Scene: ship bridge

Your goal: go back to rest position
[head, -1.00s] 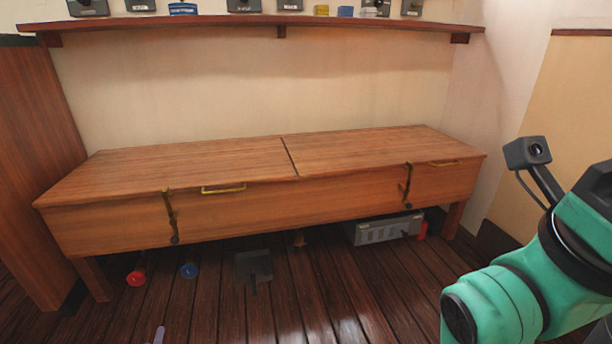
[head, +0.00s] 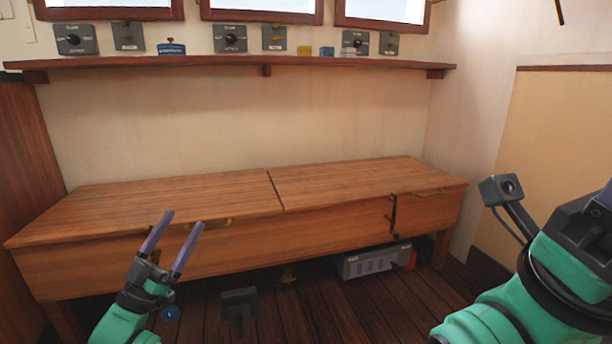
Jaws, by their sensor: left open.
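My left gripper (head: 172,243) is open and empty, at the lower left of the head view. Its two purple fingers point up and show in front of the wooden bench's front face. My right arm (head: 540,270) comes in from the right edge. A small camera on a bracket sticks up from it. One purple finger of my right gripper (head: 606,194) may show at the right edge; the rest of that gripper is cut off by the frame.
A long wooden bench (head: 350,180) with two lids stands against the wall. Above it is a shelf (head: 330,62) with switch boxes. Under the bench are a grey case (head: 375,263), a dark grey object (head: 238,305) and a blue round object (head: 170,313). The dark plank floor shows below.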

